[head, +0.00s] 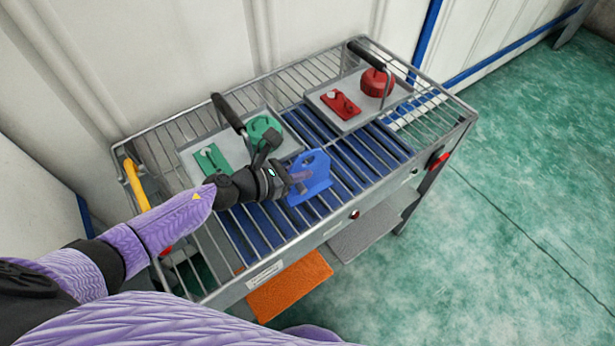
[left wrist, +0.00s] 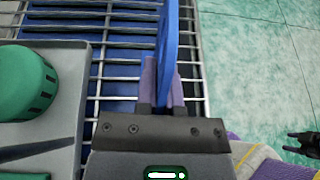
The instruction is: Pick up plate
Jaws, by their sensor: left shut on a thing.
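A blue plate (head: 311,175) stands upright over the wire rack, near the front middle in the head view. My left gripper (head: 299,182) is shut on the plate's left side. In the left wrist view the blue plate (left wrist: 168,45) shows edge-on between the purple fingers of the left gripper (left wrist: 163,85). I cannot tell whether its lower edge touches the rack. A dark gripper (left wrist: 303,145) at the right edge of the left wrist view appears to be my right one; it is small there and nothing shows in it.
The wire-topped cart (head: 333,232) has a left tray (head: 190,160) with green parts and a right tray (head: 355,121) with red parts, both with black handles. Blue panels lie under the wires. An orange board (head: 290,286) sits lower in front. Green floor is clear at right.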

